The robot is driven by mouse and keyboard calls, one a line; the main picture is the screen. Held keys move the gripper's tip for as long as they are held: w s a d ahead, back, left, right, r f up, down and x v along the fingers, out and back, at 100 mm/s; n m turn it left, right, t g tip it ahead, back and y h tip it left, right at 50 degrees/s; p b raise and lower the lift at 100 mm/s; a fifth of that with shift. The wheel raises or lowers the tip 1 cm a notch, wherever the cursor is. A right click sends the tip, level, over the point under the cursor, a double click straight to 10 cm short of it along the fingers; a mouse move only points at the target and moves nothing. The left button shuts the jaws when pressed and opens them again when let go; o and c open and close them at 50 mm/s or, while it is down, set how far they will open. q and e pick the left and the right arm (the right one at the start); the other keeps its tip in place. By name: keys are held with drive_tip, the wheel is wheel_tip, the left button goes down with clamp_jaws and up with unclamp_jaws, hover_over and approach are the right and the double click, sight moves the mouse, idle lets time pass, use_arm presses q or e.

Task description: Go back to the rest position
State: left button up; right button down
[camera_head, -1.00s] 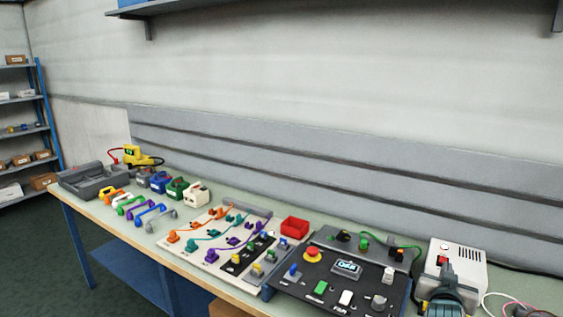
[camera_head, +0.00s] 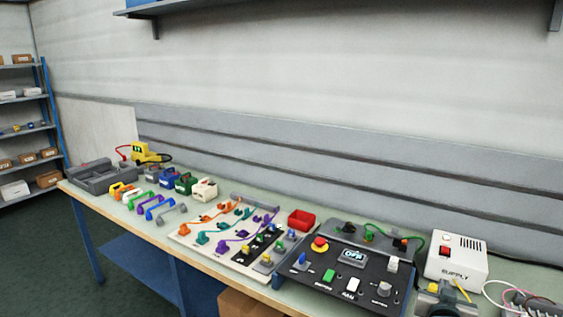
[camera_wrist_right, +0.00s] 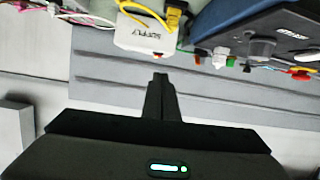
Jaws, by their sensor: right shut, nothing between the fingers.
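My right gripper (camera_wrist_right: 160,80) shows in the right wrist view with its dark fingers together and nothing between them. It is apart from the white supply box (camera_wrist_right: 143,35). My left gripper does not show.
A black control panel (camera_head: 376,273) with a display, a red button and switches lies left of my right gripper. A wiring board (camera_head: 208,246), a red bin (camera_head: 301,220), colored handles and small cases stand farther left. Loose leads (camera_head: 505,287) lie at the right.

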drive_tip(key=s+a+f+n+g+y, duration=0.25)
drive_tip(key=s+a+f, duration=0.35)
drive_tip(key=s+f, duration=0.55)
drive_tip(key=s+a+f+n+g+y, duration=0.2)
drive_tip(key=s+a+f, duration=0.25)
drive_tip(key=s, duration=0.65)
drive_tip(key=s+a+f+n+g+y, duration=0.1)
drive_tip(key=s+a+f+g, duration=0.3)
drive_tip(key=s, duration=0.6)
drive_tip(key=s+a+f+n+g+y, duration=0.1)
drive_tip(key=s+a+f+n+y, duration=0.1)
drive_tip(key=s+a, duration=0.65)
drive_tip(key=s+d+f+g+b, duration=0.1)
drive_tip(key=s+f, duration=0.1)
drive_tip(key=f, duration=1.3)
drive_tip(key=s+d+f+b, duration=0.1)
drive_tip(key=d+f, duration=0.1)
drive_tip(key=f, duration=1.2)
use_arm(q)
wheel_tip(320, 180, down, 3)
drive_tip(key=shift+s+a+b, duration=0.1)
drive_tip(key=shift+b, duration=0.45)
use_arm(e)
drive_tip(key=s+d+f+g, duration=0.1)
drive_tip(key=s+d+f, duration=0.2)
drive_tip(key=s+f, duration=1.5)
drive_tip(key=shift+s+f, duration=0.2)
drive_tip(key=shift+f, duration=0.6)
